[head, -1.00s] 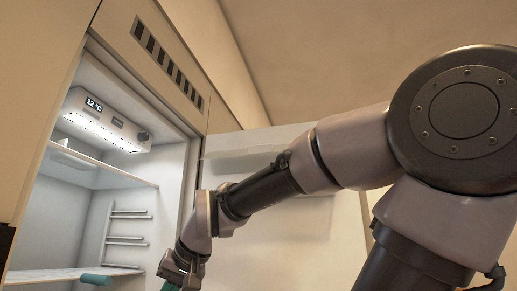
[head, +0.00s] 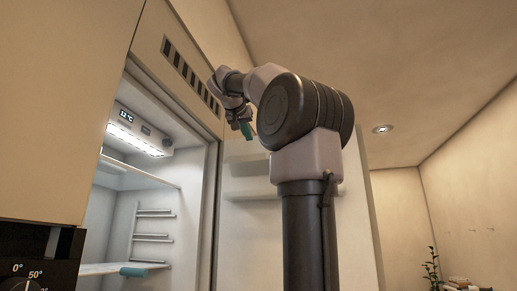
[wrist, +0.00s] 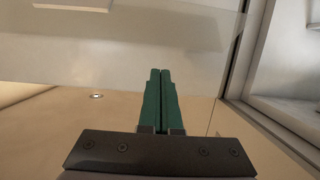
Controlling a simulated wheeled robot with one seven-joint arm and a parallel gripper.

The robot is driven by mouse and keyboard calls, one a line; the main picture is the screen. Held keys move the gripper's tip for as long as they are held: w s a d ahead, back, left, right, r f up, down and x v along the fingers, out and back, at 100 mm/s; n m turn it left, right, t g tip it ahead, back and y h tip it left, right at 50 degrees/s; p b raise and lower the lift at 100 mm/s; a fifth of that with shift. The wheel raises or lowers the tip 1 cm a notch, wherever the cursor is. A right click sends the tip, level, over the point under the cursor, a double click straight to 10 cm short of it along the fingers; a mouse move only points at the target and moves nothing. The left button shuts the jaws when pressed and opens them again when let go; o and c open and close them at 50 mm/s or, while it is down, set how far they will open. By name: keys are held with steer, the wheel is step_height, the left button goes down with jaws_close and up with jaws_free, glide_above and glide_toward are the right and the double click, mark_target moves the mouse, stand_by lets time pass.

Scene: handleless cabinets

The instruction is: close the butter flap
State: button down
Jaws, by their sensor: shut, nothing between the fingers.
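The fridge door (head: 262,240) stands open to the right of the fridge. A pale, see-through compartment front (head: 252,167) runs across its upper inner side; I cannot tell for certain that it is the butter flap, or how far open it is. My gripper (head: 246,131) is high up, near the top of the door and below the vent. In the wrist view its green fingers (wrist: 160,72) are shut together and empty. A pale, partly see-through panel (wrist: 120,45) lies beyond them, with no clear contact visible. My arm hides part of the door.
The open fridge interior has a lit control box (head: 140,138), a glass shelf (head: 135,178) and a lower shelf (head: 105,268) with a teal piece (head: 134,271) at its front. A vent grille (head: 190,75) is above. An oven panel (head: 35,260) is at lower left; free room lies right.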

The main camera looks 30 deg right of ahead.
steer(key=r, duration=0.2)
glide_above(256, 155)
steer(key=w+d, duration=0.2)
steer(key=d, duration=0.1)
steer(key=shift+a+f+m+h, duration=0.15)
steer(key=shift+f, duration=0.45)
steer(key=shift+a+f+m+h, duration=0.1)
steer(key=shift+f+m+h, duration=0.05)
steer(key=shift+f, duration=0.4)
steer(key=shift+a+f, duration=0.15)
steer(key=shift+f, duration=0.25)
steer(key=shift+s+a+f, duration=0.5)
steer(key=shift+s+a, duration=0.2)
steer(key=shift+a, duration=0.05)
steer(key=shift+a+f, duration=0.1)
steer(key=shift+f, duration=0.2)
steer(key=shift+s+a, duration=0.15)
steer(key=shift+s, duration=0.05)
steer(key=shift+f, duration=0.1)
